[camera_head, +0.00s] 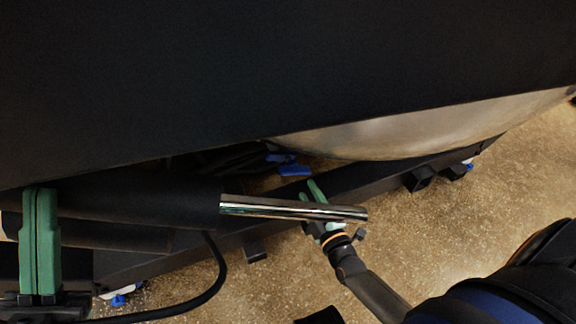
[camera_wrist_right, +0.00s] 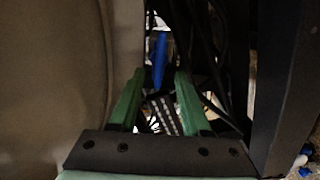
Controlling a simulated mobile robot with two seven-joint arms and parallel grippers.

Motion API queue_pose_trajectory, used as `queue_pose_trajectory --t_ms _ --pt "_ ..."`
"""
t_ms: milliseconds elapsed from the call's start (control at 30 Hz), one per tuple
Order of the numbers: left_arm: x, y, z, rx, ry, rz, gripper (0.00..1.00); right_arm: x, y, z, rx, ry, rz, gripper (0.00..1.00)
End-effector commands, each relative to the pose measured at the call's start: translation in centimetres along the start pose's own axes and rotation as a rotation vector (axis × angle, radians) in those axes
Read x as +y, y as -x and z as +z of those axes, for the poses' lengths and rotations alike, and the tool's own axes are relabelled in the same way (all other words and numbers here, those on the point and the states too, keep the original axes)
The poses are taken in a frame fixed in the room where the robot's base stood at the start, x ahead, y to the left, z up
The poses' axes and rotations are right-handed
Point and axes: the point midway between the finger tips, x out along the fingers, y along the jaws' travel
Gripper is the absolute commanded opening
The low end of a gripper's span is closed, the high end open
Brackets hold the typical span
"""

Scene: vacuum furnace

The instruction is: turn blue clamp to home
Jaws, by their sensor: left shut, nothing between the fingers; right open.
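A long blue piece, which looks like the blue clamp (camera_wrist_right: 160,60), stands upright in the gap ahead of my right gripper (camera_wrist_right: 159,80) in the right wrist view. It lines up between the two green fingertips. I cannot tell how deep between them it reaches. In the head view, blue parts (camera_head: 294,171) show under the silver vessel; I cannot tell if they are the same clamp. My right gripper (camera_head: 315,190) is open beneath them, partly behind a chrome bar. My left gripper (camera_head: 40,195) is shut and empty at the far left.
The chrome bar (camera_head: 290,209) crosses in front of my right gripper. A large dark panel (camera_head: 250,70) fills the top, above the silver vessel (camera_head: 400,130). A black cable (camera_head: 215,275) curves at lower left. Dark cables (camera_wrist_right: 205,50) crowd the gap. Speckled floor (camera_head: 430,235) is open at right.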

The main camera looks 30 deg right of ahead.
Motion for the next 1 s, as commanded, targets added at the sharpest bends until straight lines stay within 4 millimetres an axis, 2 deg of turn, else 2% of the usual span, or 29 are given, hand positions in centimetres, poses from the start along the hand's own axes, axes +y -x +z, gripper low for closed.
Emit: queue_pose_trajectory --t_ms 400,533,733,1000 --pt "1.3 2.2 2.4 -0.015 0.027 0.007 0.00 -0.2 -8.0 0.1 0.002 -0.001 0.003 0.47" --pt "1.7 2.8 3.0 -0.020 0.019 0.012 0.00 -0.2 -10.0 0.0 0.002 -0.001 0.001 0.47" --pt "2.0 3.2 3.5 -0.024 0.014 0.016 0.00 -0.1 -11.7 0.0 0.001 -0.001 -0.001 0.47" --pt "2.0 3.2 3.5 -0.026 0.012 0.017 0.00 0.0 -11.9 -0.1 0.000 -0.002 -0.003 0.47"
